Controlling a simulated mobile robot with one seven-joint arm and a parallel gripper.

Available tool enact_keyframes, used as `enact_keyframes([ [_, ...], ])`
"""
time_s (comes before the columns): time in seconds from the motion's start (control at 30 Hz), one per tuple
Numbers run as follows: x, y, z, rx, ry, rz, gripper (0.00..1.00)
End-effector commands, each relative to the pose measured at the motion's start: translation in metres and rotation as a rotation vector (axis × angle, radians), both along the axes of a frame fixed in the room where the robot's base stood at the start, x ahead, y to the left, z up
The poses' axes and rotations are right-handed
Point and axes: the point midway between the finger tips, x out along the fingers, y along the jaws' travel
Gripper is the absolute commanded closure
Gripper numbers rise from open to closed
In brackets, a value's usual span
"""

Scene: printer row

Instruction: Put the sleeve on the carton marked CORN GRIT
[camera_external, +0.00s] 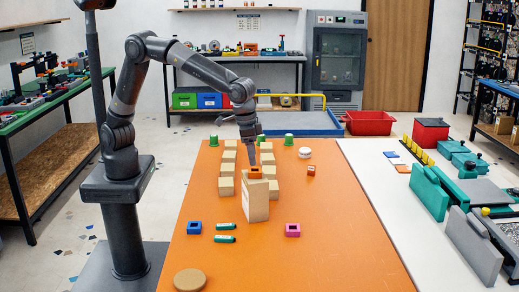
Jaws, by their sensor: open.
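Several small tan cartons (227,170) stand in two columns on the orange table; no lettering on them is readable, so I cannot tell which is marked CORN GRIT. My gripper (253,165) points down, open, just above or at an orange square ring (255,173), which seems to sit on or behind the cartons; contact is unclear. A blue square ring (194,228) and a pink one (292,230) lie at the front, and a small red piece (311,170) lies at the right. I cannot tell which is the sleeve. A taller tan panel or box (256,203) hides part of the right column.
Green cups (288,140) and a white disc (304,153) stand at the back. A round tan disc (189,280) lies at the front left. The table's right front is clear.

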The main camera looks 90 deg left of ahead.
Motion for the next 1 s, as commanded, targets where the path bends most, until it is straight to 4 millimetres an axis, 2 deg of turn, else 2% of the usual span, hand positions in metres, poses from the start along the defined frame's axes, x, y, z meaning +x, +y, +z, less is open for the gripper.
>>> enact_keyframes([
  [0.03,-0.001,0.0,0.013,-0.003,-0.004,0.001,0.35],
  [0.2,-0.007,0.0,0.046,-0.002,-0.002,0.002,0.35],
  [0.43,-0.011,0.001,0.069,-0.001,-0.001,0.001,0.35],
  [0.53,-0.014,0.012,0.079,-0.009,-0.006,0.004,0.35],
  [0.67,-0.028,0.049,0.097,-0.031,-0.023,0.01,0.35],
  [0.77,-0.047,0.086,0.113,-0.052,-0.046,0.012,0.35],
  [1.0,-0.109,0.166,0.137,-0.084,-0.115,0.012,0.35],
])
